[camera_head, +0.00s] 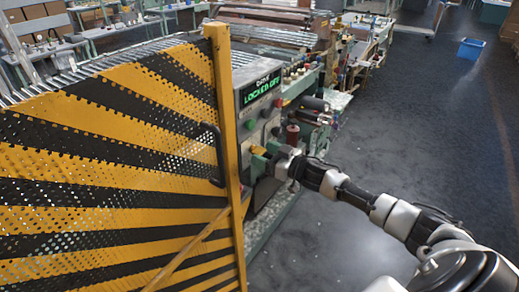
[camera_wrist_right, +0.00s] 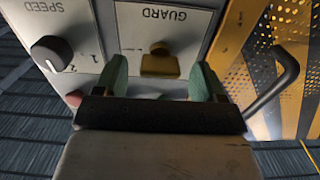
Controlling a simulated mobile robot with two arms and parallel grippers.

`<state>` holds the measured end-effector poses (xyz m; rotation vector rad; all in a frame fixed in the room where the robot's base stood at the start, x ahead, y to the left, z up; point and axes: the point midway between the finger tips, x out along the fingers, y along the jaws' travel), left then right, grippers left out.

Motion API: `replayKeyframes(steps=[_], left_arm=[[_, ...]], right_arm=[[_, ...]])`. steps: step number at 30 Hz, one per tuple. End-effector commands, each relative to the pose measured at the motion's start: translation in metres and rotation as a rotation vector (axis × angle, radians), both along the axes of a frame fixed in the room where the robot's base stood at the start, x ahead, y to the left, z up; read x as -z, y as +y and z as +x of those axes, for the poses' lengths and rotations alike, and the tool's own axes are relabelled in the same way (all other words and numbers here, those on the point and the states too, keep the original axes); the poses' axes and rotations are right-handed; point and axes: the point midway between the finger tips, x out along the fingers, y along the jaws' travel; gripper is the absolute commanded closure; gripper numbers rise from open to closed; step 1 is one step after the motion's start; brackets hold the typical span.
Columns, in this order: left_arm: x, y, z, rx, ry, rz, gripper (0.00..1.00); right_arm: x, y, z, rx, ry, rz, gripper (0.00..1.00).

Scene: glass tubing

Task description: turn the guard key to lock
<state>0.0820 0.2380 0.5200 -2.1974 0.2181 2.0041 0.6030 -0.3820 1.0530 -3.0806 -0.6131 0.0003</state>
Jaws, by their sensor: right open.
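The guard key (camera_wrist_right: 160,66) is a yellow, block-shaped key under the GUARD label on the grey control panel (camera_wrist_right: 180,22). In the head view the panel (camera_head: 247,122) stands just right of the yellow guard post. My right gripper (camera_head: 268,156) is at the panel's lower part. In the right wrist view its two green fingers stand apart, one on each side of the key, with visible gaps. The fingers are open and hold nothing. A lit display (camera_head: 262,88) on the panel shows green text that reads LOCKED-OFF. My left gripper is not in view.
A black SPEED knob (camera_wrist_right: 51,53) sits beside the key on the panel. The striped perforated guard (camera_head: 110,165) with a black handle (camera_head: 214,155) fills the left side. Machinery runs behind the panel. The dark floor (camera_head: 430,120) at right is mostly clear.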

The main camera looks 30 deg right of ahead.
Motion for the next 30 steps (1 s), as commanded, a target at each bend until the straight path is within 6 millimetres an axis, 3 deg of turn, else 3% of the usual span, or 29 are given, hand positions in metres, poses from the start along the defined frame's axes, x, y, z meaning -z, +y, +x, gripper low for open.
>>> replayKeyframes(steps=[6, 16, 25, 30], left_arm=[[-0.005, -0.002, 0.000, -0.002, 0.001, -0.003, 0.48], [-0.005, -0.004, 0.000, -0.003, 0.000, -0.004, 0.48], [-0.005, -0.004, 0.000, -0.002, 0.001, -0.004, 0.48], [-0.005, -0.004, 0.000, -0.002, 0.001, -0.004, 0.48]], right_arm=[[0.000, 0.007, 0.018, 0.001, 0.000, 0.000, 0.30], [0.001, 0.008, 0.020, 0.000, 0.001, 0.000, 0.30], [0.001, 0.008, 0.020, 0.001, 0.001, 0.000, 0.76], [0.001, 0.008, 0.020, 0.000, -0.001, -0.005, 0.79]])
